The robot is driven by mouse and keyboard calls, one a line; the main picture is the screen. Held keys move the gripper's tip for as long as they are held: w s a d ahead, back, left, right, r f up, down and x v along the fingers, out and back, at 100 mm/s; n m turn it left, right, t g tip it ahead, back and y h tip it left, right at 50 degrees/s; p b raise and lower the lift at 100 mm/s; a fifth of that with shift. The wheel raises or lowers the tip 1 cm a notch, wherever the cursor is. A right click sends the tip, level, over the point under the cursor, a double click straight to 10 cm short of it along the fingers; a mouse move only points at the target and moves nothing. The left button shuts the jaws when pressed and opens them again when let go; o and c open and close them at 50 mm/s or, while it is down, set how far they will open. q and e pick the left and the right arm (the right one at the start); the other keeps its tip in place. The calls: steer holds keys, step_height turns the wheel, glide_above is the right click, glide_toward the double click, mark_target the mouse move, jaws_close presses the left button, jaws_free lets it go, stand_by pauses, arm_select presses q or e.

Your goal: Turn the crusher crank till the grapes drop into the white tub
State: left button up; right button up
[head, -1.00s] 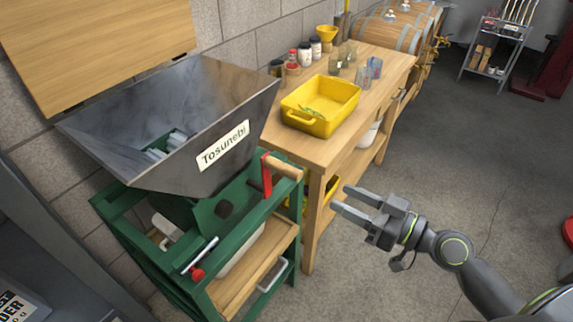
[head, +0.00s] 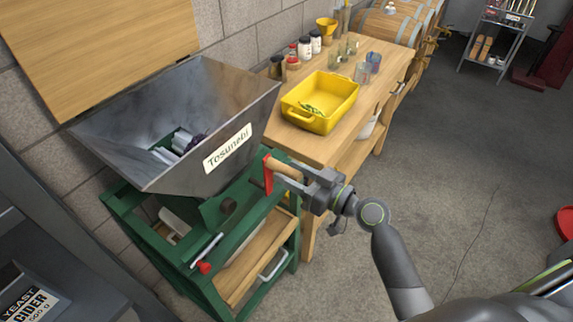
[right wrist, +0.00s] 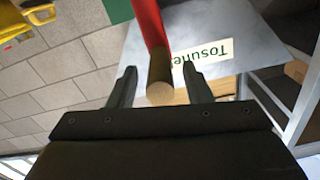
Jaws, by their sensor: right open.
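The crusher's grey metal hopper (head: 205,125) stands on a green frame. A few dark grapes (head: 198,141) show beside the rollers (head: 180,141) at its bottom. The crank has a red arm (head: 268,174) and a wooden handle (head: 286,168). My right gripper (head: 291,174) is open at the handle. In the right wrist view the handle (right wrist: 160,82) lies between the two spread fingers, end toward me, with the red arm (right wrist: 149,25) beyond. A white piece, perhaps the white tub (head: 176,223), shows partly inside the frame; the rest is hidden. My left gripper is out of view.
A wooden bench (head: 325,145) stands right behind the crusher, with a yellow tray (head: 335,95), jars and glasses. A wooden lid board (head: 105,50) rises behind the hopper. Barrels (head: 385,25) and a shelf rack (head: 490,45) are farther back.

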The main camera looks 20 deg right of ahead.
steer(key=shift+x, duration=0.95)
jaws_close()
